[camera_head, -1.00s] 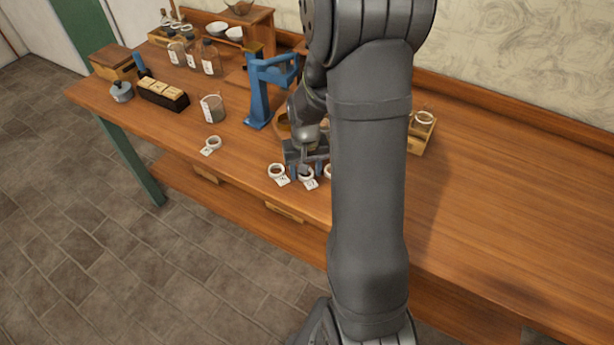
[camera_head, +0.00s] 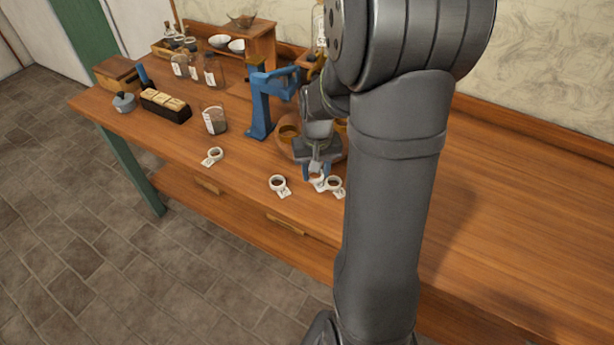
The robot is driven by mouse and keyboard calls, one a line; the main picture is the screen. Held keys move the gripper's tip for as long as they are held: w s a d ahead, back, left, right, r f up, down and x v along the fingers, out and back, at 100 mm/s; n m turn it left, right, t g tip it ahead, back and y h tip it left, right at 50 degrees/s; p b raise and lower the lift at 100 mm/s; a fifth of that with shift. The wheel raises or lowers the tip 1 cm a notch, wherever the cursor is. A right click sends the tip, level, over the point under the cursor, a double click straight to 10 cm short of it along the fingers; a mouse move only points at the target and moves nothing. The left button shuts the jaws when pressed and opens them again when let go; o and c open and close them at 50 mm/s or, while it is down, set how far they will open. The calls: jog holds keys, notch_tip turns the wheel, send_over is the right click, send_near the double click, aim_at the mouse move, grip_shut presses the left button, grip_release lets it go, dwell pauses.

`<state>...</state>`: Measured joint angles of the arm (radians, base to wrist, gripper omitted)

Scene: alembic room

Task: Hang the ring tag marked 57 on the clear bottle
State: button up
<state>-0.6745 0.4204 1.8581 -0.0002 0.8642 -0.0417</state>
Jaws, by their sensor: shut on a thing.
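My gripper (camera_head: 317,178) points down at the front of the bench and is shut on a white ring tag (camera_head: 319,185). The fingers partly hide this tag, and its number is too small to read. Another white ring tag (camera_head: 335,184) lies just right of it, very close or touching. A third ring tag (camera_head: 279,186) lies to the left, and one more ring tag (camera_head: 213,156) lies farther left. Glass bottles with pale labels (camera_head: 213,72) stand at the back left. A clear labelled bottle (camera_head: 319,28) shows at the top, partly hidden by my arm.
A blue stand (camera_head: 261,105) rises just left of and behind my gripper, beside a round wooden-coloured piece. A labelled glass beaker (camera_head: 215,121) and a dark block rack (camera_head: 166,107) stand farther left. The bench right of my arm is clear.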

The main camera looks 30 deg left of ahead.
jog(key=w+d+r, duration=0.2)
jog(key=d+r, duration=0.3)
jog(key=d, duration=0.4)
jog(key=shift+n, duration=0.9)
jog(key=w+a+r, duration=0.3)
jog(key=a, duration=0.1)
jog(key=w+a+r, duration=0.3)
jog(key=w+a, duration=0.1)
jog(key=w+a+r, duration=0.3)
jog(key=a, duration=0.1)
jog(key=shift+w+a, duration=0.2)
jog(key=shift+w, duration=0.15)
jog(key=shift+f, duration=4.6)
jog(key=o, duration=1.3)
jog(key=shift+o, duration=0.2)
jog(key=shift+a, duration=0.1)
jog(key=shift+r, duration=4.55)
